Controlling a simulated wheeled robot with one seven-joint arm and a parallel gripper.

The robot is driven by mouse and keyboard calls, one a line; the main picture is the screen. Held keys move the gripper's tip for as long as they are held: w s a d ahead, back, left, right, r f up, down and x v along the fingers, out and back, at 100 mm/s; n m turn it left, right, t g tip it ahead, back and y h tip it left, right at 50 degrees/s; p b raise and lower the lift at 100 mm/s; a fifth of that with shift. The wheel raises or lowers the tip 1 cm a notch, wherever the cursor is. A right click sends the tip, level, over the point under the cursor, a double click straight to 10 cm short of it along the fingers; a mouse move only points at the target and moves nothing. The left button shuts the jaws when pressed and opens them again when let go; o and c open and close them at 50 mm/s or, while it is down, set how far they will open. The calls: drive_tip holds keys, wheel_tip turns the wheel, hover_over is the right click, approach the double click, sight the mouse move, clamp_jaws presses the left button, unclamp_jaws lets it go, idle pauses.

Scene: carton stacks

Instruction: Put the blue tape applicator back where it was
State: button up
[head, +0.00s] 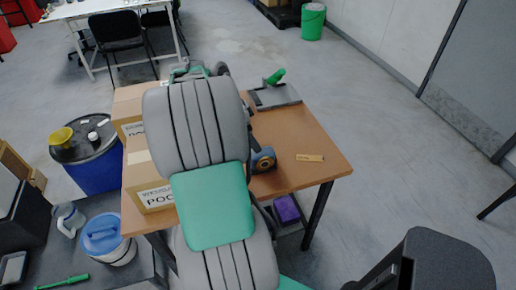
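A blue tape applicator (264,159) with a tan round centre shows on the wooden table (318,178), just right of my arm. My arm covers its left part, so I cannot tell whether it rests freely or is touched by my gripper. My large grey and green arm rises through the middle of the view and hides much of the table. My gripper's fingers are not visible.
Cartons (150,185) stand on the table's left side. A grey tray-like item (274,97) with a green handle (275,77) lies at the back. A small tan item (310,158) lies on the right, with bare tabletop around it. A blue drum (95,168) stands left.

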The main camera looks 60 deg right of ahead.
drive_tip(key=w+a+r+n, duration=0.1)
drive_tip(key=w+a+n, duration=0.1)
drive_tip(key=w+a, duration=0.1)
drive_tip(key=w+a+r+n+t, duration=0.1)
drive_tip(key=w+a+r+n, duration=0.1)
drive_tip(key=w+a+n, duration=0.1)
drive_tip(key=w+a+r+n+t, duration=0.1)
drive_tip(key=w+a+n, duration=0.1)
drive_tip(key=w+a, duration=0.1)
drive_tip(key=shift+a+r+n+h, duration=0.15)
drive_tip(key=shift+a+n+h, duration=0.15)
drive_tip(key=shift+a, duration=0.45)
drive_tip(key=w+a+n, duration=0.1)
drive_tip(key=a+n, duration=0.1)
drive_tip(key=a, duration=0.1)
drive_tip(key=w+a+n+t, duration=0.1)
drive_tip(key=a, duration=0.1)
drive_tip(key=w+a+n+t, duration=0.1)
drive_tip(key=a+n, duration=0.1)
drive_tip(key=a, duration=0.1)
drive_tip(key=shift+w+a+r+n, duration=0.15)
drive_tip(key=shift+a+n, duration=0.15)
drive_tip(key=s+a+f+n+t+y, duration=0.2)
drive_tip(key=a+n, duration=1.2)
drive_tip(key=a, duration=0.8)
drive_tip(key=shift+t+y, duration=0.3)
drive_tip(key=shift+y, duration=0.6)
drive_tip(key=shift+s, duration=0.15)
